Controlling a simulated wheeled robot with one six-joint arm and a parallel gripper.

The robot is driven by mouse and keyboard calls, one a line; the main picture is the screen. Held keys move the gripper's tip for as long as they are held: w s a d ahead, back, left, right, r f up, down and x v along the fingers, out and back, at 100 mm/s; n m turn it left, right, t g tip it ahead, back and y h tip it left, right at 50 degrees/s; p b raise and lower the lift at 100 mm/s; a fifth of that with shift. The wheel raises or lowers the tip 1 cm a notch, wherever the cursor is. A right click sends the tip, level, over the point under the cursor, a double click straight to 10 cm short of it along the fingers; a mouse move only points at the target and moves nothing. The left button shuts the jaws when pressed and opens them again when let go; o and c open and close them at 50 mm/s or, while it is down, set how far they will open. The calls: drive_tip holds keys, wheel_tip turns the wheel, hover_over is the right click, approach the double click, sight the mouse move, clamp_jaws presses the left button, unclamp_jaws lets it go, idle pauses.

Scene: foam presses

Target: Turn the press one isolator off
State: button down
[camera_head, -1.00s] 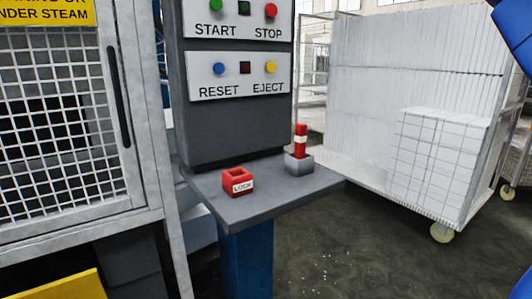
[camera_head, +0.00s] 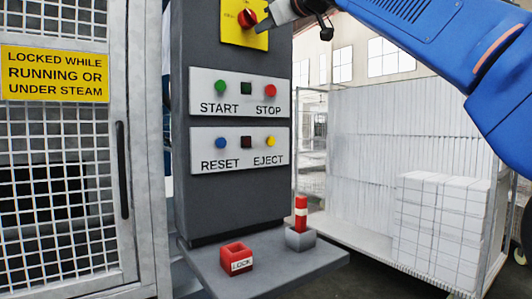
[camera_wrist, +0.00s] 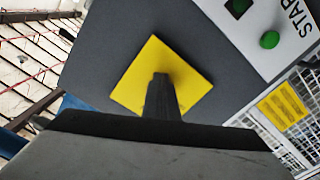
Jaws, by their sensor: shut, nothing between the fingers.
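The press isolator is a red rotary knob (camera_head: 247,18) on a yellow plate (camera_head: 232,32) at the top of the dark grey control column. My gripper (camera_head: 272,16) is at the knob's right side, its tip close to or touching it; I cannot tell which. In the wrist view the yellow plate (camera_wrist: 190,82) lies straight ahead, and my shut gripper (camera_wrist: 161,80) covers its middle and hides the knob. The gripper is shut with nothing in it. The knob's exact setting is hard to read.
Below are a start/stop panel (camera_head: 240,95) and a reset/eject panel (camera_head: 239,150). A shelf (camera_head: 210,270) carries a red LOCK box (camera_head: 236,256) and a grey holder (camera_head: 300,239) with a red-and-white piece (camera_head: 301,212). A mesh guard door (camera_head: 128,220) stands left, a white-loaded cart (camera_head: 440,220) right.

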drive_tip(key=shift+w+d+r, duration=0.15)
drive_tip(key=shift+d+r, duration=0.15)
drive_tip(key=shift+r, duration=0.1)
drive_tip(key=shift+w+d+f, duration=0.1)
drive_tip(key=shift+d, duration=0.05)
idle(0.5)
drive_tip(key=v, duration=0.6)
idle(0.5)
drive_tip(key=shift+w+d+f, duration=0.1)
drive_tip(key=shift+d+f, duration=0.05)
drive_tip(key=s+a+f+m, duration=0.1)
drive_tip(key=s+a+m, duration=0.2)
drive_tip(key=m, duration=0.3)
drive_tip(key=shift+x, duration=3.45)
drive_tip(key=shift+r, duration=0.45)
